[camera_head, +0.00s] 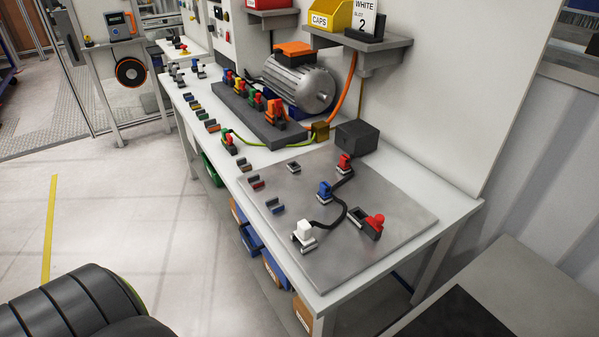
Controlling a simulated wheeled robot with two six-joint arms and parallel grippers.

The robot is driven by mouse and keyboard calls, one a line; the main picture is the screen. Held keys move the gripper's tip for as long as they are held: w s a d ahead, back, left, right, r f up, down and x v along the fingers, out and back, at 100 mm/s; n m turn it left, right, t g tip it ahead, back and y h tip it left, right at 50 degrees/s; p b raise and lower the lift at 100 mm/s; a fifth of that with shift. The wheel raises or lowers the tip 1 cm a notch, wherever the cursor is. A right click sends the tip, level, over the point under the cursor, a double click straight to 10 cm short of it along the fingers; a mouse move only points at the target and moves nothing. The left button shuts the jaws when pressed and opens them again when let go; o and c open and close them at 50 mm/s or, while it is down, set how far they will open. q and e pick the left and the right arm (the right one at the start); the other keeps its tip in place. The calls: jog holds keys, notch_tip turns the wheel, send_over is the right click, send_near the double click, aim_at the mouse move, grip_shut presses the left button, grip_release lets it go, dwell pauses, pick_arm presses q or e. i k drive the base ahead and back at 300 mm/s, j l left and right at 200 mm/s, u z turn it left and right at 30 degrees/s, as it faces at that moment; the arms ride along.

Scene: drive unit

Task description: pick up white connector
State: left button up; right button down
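The white connector (304,231) sits at the front left of the grey metal plate (400,205) on the workbench. A small metallic holder shows at its base. A black cable (332,218) runs from near it to the blue connector (325,190) behind it, and on towards a red connector (345,162). Neither of my grippers shows in the head view, so I cannot see what they hold.
A red-topped dark part (369,222) stands right of the white connector. A dark box (357,136), an electric motor (300,84) and a rail of coloured connectors (245,110) stand farther back. Small empty-looking clips (275,205) line the plate's left side.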

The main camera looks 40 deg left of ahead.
aim_at(303, 232)
jog(key=u, duration=1.1)
